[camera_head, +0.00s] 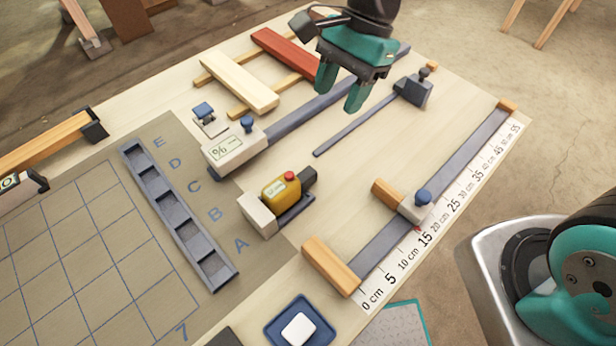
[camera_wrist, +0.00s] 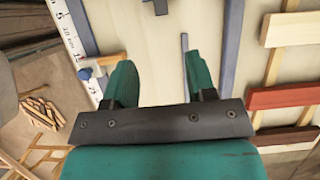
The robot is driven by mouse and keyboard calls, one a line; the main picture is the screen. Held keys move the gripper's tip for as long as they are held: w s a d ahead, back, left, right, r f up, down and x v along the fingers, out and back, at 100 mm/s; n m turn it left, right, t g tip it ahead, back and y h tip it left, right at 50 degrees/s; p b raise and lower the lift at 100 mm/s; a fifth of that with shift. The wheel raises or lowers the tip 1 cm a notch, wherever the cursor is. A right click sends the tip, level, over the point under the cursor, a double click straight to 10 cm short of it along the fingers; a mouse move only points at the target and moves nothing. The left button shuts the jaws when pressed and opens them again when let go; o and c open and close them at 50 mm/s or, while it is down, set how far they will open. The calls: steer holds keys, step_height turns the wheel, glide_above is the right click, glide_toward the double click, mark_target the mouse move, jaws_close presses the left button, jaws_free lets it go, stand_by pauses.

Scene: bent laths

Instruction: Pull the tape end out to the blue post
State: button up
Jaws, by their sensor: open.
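My gripper (camera_head: 338,98) is open and empty above the board, with its two teal fingers pointing down. A yellow case with a red button (camera_head: 282,190), which looks like the tape measure, sits beside a pale block (camera_head: 258,212). A dark piece (camera_head: 308,177) is at its far right end; I cannot tell whether this is the tape end. No separate blue post is clear; a blue knob (camera_head: 423,196) stands on the slider of the scale rail.
A slate block with a thin strip (camera_head: 413,89) lies right of my gripper. A scale rail (camera_head: 440,178) runs along the right edge. A cream slat (camera_head: 236,80) and a red slat (camera_head: 286,52) lie behind. A compartment tray (camera_head: 180,215) and a blue dish (camera_head: 275,325) are nearer.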

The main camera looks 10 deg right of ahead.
mark_target(308, 173)
steer(key=x, duration=1.7)
steer(key=shift+a+f, duration=0.2)
steer(key=shift+f, duration=0.1)
jaws_close()
